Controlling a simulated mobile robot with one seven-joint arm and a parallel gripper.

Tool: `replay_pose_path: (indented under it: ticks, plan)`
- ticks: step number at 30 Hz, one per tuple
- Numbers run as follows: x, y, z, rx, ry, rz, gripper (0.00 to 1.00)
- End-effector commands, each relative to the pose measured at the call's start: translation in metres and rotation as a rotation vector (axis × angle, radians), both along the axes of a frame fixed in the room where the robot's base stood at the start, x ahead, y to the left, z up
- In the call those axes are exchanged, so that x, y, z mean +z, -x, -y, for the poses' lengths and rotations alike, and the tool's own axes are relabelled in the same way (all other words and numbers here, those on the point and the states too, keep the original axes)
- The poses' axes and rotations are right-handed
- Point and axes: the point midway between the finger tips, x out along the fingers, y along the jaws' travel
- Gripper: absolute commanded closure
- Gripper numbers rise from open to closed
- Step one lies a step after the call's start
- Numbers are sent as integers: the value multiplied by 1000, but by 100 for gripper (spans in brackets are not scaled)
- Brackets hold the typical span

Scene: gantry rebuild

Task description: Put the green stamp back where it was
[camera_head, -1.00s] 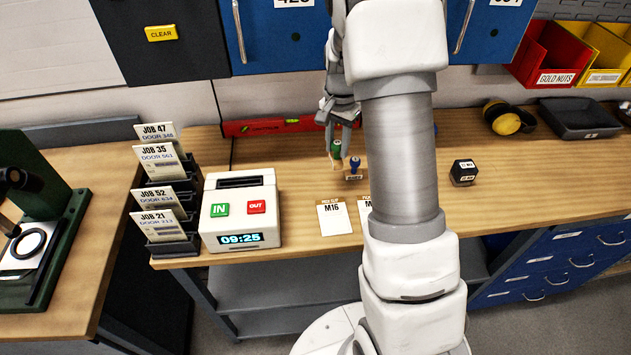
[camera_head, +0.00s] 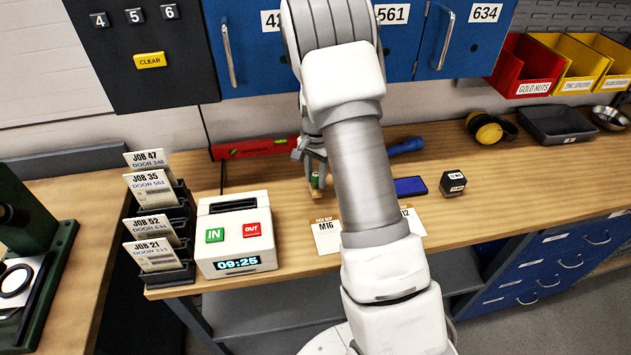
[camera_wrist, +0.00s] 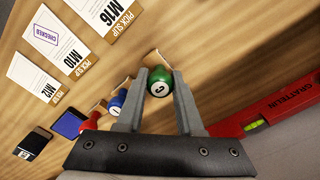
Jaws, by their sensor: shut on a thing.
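The green stamp, with a round, marked knob, sits between the two fingers of my gripper (camera_wrist: 172,92) in the wrist view (camera_wrist: 159,83). My gripper is shut on it. In the head view, the green stamp (camera_head: 315,181) shows just below my gripper (camera_head: 313,168), over the back part of the bench. A tan piece shows at the stamp's far side in the wrist view. I cannot tell whether the stamp touches the bench. A blue stamp (camera_wrist: 118,99) and a red stamp (camera_wrist: 92,119) stand in a row beside it; my arm hides them in the head view.
A red level (camera_head: 258,148) lies along the wall behind. Pick slips (camera_head: 326,234) lie at the front edge. A blue ink pad (camera_head: 410,186), a dark block (camera_head: 453,183) and a blue flashlight (camera_head: 405,146) are to the right. A time clock (camera_head: 234,235) stands left.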

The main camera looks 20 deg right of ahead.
Motion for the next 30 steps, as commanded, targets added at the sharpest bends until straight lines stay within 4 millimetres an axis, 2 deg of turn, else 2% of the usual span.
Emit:
replay_pose_path:
  ticks: [4,15,16,21,30]
  plan:
    - [-20,1,0,0,-1,-3,100]
    - [-26,0,0,0,0,0,100]
    - [-26,0,0,0,0,0,62]
    - [-25,0,0,0,0,0,34]
    - [-24,0,0,0,0,0,34]
